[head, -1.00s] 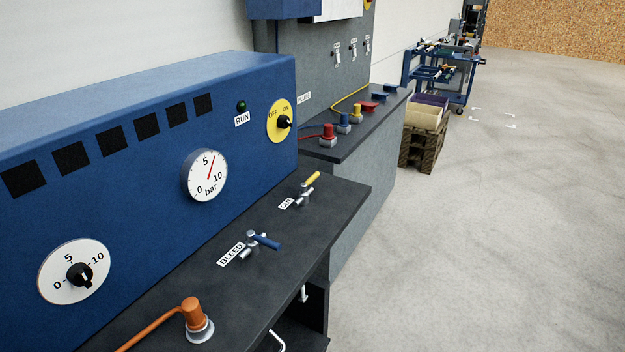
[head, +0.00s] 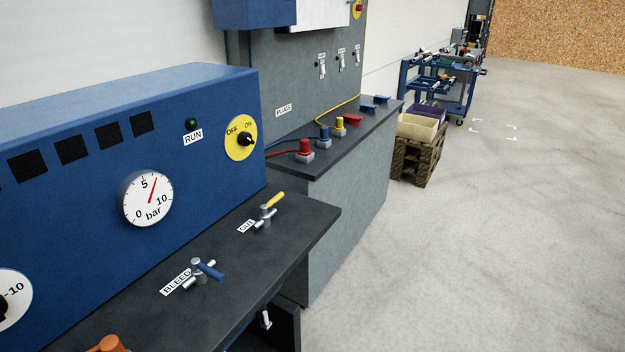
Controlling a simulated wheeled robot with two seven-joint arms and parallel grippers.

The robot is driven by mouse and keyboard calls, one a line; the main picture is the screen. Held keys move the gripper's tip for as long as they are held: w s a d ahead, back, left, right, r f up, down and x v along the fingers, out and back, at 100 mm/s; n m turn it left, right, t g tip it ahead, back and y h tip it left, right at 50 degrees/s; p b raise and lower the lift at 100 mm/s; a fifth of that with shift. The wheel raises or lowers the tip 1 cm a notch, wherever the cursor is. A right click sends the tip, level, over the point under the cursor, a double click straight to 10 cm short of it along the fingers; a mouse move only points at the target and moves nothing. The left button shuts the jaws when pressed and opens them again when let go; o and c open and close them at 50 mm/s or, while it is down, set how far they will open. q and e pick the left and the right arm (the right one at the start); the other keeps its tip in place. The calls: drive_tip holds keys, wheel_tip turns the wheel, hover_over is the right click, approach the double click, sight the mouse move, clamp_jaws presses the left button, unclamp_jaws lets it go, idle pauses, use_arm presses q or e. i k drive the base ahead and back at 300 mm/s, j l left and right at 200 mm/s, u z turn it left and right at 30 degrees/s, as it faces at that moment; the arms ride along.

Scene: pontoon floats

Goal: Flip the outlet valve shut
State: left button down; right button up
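The outlet valve (head: 265,214) stands on the dark bench ledge in front of the blue panel, beside a small white label that seems to read OUT. Its yellow lever (head: 275,200) points away to the upper right, roughly in line with the valve's short metal pipe. The bleed valve (head: 198,271) is nearer, with a blue lever (head: 211,272) lying across its pipe and a BLEED label (head: 175,282). Neither of my grippers is in view.
The blue panel (head: 90,105) carries a pressure gauge (head: 147,199) reading a little above 5 and a yellow OFF/ON switch (head: 240,139). A grey bench (head: 345,200) with several coloured connectors stands beyond. Crates on a pallet (head: 418,160) lie farther off. Floor at right is clear.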

sight(264, 208)
drive_tip(key=i+l, duration=0.15)
drive_tip(key=l, duration=0.2)
drive_tip(key=i+l+z, duration=0.1)
drive_tip(key=i+l, duration=0.3)
drive_tip(key=l, duration=0.25)
drive_tip(key=z, duration=0.05)
